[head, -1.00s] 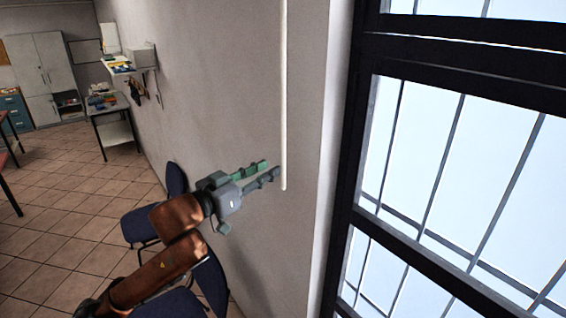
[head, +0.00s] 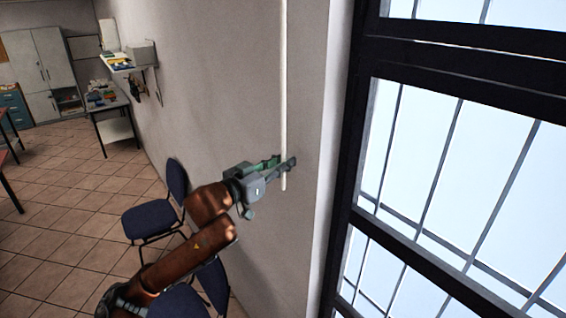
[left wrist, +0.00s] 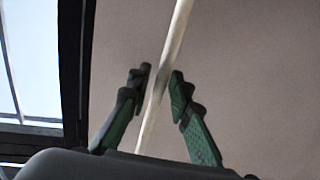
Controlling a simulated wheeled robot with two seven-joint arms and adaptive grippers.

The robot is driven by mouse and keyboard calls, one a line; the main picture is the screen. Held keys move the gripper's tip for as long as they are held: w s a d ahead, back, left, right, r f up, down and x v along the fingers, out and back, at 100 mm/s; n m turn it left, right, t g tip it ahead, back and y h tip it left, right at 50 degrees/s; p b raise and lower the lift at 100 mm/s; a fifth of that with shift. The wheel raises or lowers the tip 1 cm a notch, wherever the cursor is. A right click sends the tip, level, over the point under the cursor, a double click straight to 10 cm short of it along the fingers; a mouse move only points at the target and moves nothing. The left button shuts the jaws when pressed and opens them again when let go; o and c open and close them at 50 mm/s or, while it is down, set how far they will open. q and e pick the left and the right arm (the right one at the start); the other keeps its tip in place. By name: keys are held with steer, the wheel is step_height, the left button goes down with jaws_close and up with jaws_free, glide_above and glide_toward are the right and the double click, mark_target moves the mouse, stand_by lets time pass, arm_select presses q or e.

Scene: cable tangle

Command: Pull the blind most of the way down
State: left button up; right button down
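A thin white pull cord or rod (head: 283,80) hangs straight down along the wall left of the window, its lower end just below my left gripper (head: 284,162). In the left wrist view the white cord (left wrist: 172,45) passes between the two green-and-dark fingers of the left gripper (left wrist: 161,82). The fingers stand apart on either side, with a narrow gap showing to each. The left gripper is open around the cord near its lower end. The blind itself is not in view. My right gripper is not in view.
The dark-framed window (head: 460,170) with bars fills the right. The grey wall (head: 220,90) lies close behind the gripper. Blue chairs (head: 155,218) stand below along the wall. A shelf (head: 128,62) and a table (head: 110,110) are farther back.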

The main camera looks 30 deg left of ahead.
arm_select(q)
jaws_close()
stand_by(0.3)
